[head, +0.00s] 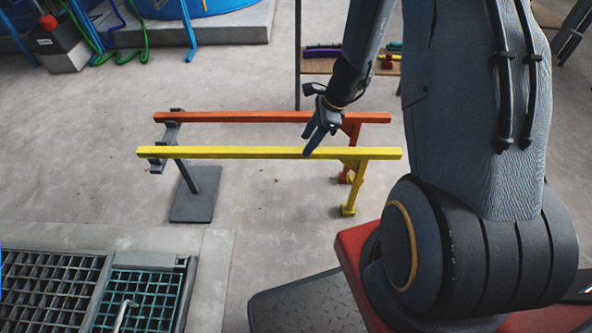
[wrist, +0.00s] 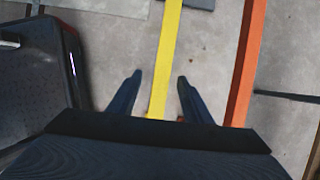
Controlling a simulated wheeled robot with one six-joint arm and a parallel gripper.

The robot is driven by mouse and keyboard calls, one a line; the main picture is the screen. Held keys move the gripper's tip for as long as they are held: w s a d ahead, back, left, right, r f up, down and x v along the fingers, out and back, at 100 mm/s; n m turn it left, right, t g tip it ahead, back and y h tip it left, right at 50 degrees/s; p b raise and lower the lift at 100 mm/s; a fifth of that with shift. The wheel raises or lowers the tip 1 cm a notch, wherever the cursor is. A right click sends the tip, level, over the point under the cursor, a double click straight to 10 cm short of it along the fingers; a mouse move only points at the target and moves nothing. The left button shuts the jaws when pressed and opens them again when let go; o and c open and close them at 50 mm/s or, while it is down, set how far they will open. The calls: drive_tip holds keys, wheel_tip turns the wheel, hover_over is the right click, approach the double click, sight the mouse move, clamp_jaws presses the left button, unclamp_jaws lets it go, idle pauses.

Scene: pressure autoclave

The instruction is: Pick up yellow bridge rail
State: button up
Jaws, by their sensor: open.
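The yellow bridge rail (head: 235,153) is a long straight bar in the head view. Its left end rests on a grey stand (head: 197,192), and its right end has a yellow leg reaching down towards the floor. My gripper (head: 314,141) is at the bar's right half, open. In the wrist view the yellow rail (wrist: 164,65) runs between the two spread fingers of my gripper (wrist: 158,80), with a gap on either side. The lower part of the rail is hidden behind the gripper body there.
An orange rail (head: 250,117) runs parallel just behind the yellow one; it also shows right of my fingers in the wrist view (wrist: 246,65). Floor grates (head: 60,285) lie at the lower left. A shelf with coloured parts (head: 325,65) stands behind. Concrete floor around the stand is clear.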

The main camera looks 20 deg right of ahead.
sight(301, 150)
drive_tip(key=shift+w+a+f, duration=0.1)
drive_tip(key=shift+w+f, duration=0.1)
drive_tip(key=shift+f, duration=0.7)
drive_tip(key=b+x, duration=0.1)
drive_tip(key=x, duration=0.1)
drive_tip(key=b+x, duration=0.1)
drive_tip(key=x, duration=0.3)
drive_tip(key=shift+w+a+f+b, duration=0.15)
drive_tip(key=shift+w+a+b, duration=0.05)
drive_tip(key=shift+a+b, duration=0.25)
clamp_jaws()
idle(0.3)
